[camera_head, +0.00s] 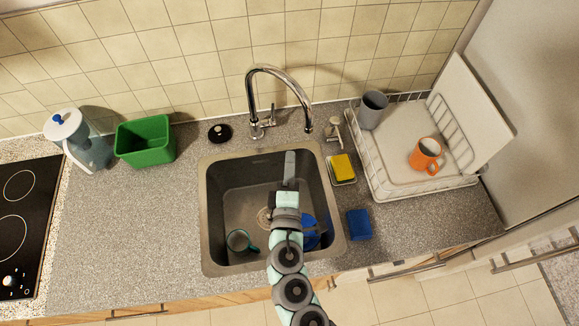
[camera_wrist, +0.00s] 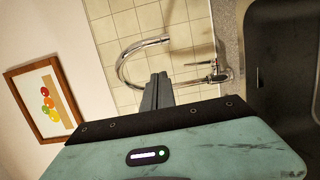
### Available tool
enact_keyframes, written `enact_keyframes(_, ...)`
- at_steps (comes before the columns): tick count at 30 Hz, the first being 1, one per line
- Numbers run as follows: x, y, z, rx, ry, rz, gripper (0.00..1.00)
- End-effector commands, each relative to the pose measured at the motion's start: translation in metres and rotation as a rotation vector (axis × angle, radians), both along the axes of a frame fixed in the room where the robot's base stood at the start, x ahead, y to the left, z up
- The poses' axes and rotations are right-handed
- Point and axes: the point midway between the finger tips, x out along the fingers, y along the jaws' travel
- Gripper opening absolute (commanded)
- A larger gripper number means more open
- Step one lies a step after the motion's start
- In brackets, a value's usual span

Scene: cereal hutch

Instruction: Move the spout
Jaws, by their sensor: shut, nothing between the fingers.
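The chrome spout (camera_head: 279,72) rises behind the sink in the head view. It arches up and over to the right, and its tip (camera_head: 308,128) hangs near the sink's back right corner. In the wrist view the spout (camera_wrist: 124,60) shows sideways, beyond my fingers. My gripper (camera_head: 290,157) is over the back half of the sink, in front of the faucet, and looks apart from the spout. Its fingers (camera_wrist: 158,82) are closed together with nothing between them. My arm hides part of the sink.
The sink (camera_head: 210,215) holds a mug (camera_head: 238,241) and a blue item (camera_head: 311,236), partly hidden by my arm. A yellow sponge (camera_head: 341,167), a blue sponge (camera_head: 359,224) and a dish rack (camera_head: 375,185) are at the right. A green bin (camera_head: 146,142) stands left; the counter before it is clear.

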Motion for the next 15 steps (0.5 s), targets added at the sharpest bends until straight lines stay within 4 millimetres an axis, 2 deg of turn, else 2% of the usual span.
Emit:
enact_keyframes(3, 0.026, 0.001, 0.003, 0.003, -0.002, 0.0, 0.0)
enact_keyframes(8, 0.055, 0.001, 0.003, 0.003, 0.0, 0.001, 0.0)
enact_keyframes(9, 0.06, -0.007, 0.003, 0.002, 0.001, -0.006, 0.0)
enact_keyframes(15, 0.076, -0.024, 0.001, 0.002, 0.001, -0.003, 0.0)
